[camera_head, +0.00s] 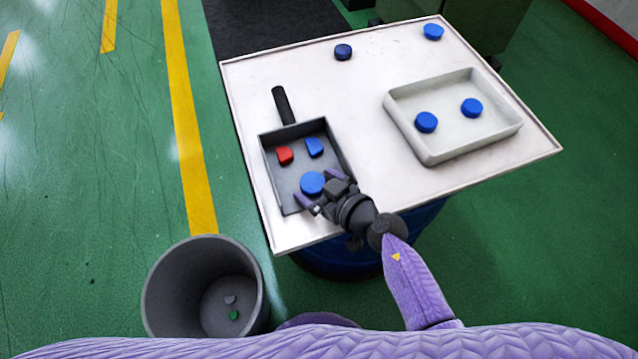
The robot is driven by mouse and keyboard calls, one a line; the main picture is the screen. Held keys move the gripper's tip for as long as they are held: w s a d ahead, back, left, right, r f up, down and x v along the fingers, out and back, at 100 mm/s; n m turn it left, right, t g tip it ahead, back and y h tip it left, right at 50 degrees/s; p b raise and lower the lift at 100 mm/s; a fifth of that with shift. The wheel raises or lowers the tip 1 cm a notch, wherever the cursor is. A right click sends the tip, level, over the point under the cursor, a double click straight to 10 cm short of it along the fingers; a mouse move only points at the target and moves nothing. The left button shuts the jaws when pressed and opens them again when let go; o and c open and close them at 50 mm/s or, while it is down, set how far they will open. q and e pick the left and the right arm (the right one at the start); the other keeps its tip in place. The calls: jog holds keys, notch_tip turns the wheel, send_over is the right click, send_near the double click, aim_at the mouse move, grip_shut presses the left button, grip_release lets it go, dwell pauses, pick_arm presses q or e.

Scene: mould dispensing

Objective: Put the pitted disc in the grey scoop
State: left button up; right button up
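The grey scoop (336,150) lies on the left part of the table, its black handle pointing away. A blue disc (312,183) lies at the scoop's near end. My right gripper (317,185) is over that end with its purple fingers spread to either side of this disc; it looks open. A darker blue disc (343,51) lies on the table near the far edge. Pits are too small to make out on any disc. My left gripper is out of view.
The scoop also holds a red piece (285,156) and a blue cut piece (314,147). A pale tray (455,149) holds two blue discs (426,122). Another blue disc (433,31) is at the far right corner. A grey bin (160,291) stands on the floor.

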jog(key=shift+s+d+r, duration=0.1)
jog(key=shift+r, duration=0.1)
pick_arm(q)
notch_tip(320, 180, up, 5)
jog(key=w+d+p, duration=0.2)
jog(key=p, duration=0.3)
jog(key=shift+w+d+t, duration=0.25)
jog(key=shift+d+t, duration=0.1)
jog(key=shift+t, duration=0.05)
pick_arm(e)
jog(key=v, duration=1.1)
jog(key=shift+s+d, duration=0.3)
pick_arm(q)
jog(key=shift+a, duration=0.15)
